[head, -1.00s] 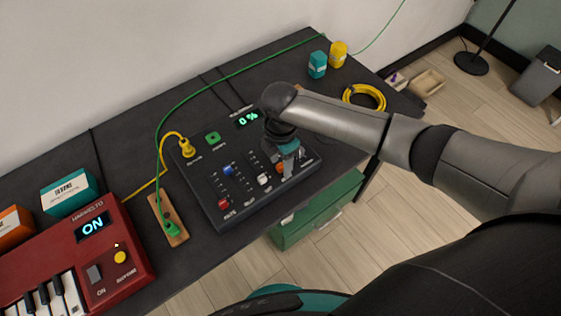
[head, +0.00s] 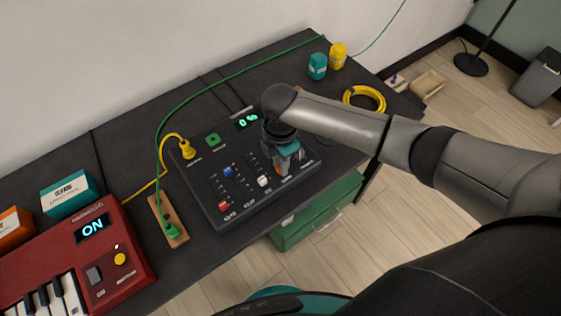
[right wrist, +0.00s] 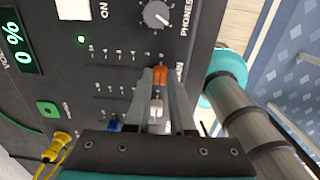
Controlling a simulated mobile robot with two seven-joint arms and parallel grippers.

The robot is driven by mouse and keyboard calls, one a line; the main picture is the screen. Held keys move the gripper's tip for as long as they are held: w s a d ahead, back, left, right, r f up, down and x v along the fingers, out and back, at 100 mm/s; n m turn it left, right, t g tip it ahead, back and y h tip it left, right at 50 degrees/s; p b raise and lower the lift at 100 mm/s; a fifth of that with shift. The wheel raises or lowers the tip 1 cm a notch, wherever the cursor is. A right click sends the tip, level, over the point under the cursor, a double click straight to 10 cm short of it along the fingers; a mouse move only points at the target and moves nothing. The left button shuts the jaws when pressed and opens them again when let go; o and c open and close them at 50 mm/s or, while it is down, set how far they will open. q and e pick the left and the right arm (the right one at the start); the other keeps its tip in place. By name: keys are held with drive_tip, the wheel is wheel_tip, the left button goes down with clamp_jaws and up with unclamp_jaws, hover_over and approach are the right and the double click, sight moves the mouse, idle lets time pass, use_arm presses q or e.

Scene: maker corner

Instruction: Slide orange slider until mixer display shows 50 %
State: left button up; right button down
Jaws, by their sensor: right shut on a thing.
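The dark mixer (head: 243,200) lies on the table, and its green display (head: 248,121) reads 0 %. The display also shows in the right wrist view (right wrist: 17,45). The orange slider (right wrist: 159,76) sits between the fingertips of my right gripper (right wrist: 160,78). My right gripper (head: 284,169) is shut on it, over the right part of the mixer, and hides most of it in the head view. The white slider (head: 264,181), blue slider (head: 228,171) and red slider (head: 223,204) stand to its left. My left gripper is not in view.
A yellow plug (head: 187,150) and cable are at the mixer's back left. A red keyboard (head: 125,250) reading ON and a wooden strip with a green plug (head: 172,230) lie left. A coiled yellow cable (head: 364,98) lies behind my right arm.

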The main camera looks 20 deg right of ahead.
drive_tip(key=shift+w, duration=0.1)
idle(0.8)
drive_tip(key=shift+w+a, duration=0.25)
drive_tip(key=shift+w, duration=0.3)
drive_tip(key=shift+w+a, duration=0.2)
drive_tip(key=shift+w, duration=0.35)
drive_tip(key=c, duration=0.8)
unclamp_jaws()
drive_tip(key=shift+o, duration=0.2)
wheel_tip(320, 180, up, 15)
drive_tip(key=p, duration=0.3)
